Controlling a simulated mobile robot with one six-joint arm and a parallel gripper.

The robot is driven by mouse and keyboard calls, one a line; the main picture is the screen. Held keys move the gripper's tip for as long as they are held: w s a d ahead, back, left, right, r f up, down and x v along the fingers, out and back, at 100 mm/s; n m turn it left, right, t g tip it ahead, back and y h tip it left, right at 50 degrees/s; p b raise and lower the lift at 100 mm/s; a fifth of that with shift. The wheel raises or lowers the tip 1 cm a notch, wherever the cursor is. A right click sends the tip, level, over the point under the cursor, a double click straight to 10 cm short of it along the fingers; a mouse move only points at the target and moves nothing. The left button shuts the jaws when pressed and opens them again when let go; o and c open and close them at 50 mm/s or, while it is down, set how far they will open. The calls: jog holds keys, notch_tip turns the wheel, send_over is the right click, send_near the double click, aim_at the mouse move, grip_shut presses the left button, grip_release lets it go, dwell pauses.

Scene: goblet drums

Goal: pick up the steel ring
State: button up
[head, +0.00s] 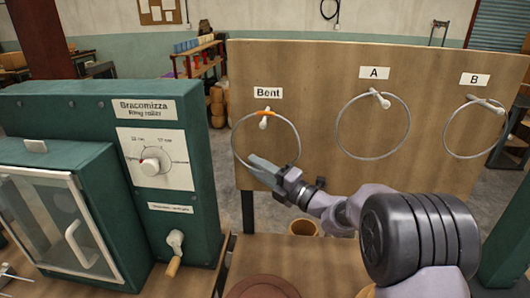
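Three thin steel rings hang on pegs on a wooden board: one under the label "Bent" (232,142), one under "A" (337,128), one under "B" (445,132).
A green ring roller machine (180,110) with a dial, a crank handle (174,252) and a glass-doored box (60,220) stands at the left. A brown round disc (262,287) lies on the wooden bench at the bottom. The floor behind holds shelves and wooden drums.

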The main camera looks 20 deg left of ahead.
jog(key=shift+w+a+r, duration=0.15)
jog(key=shift+a, duration=0.25)
grip_shut()
dwell(1.1)
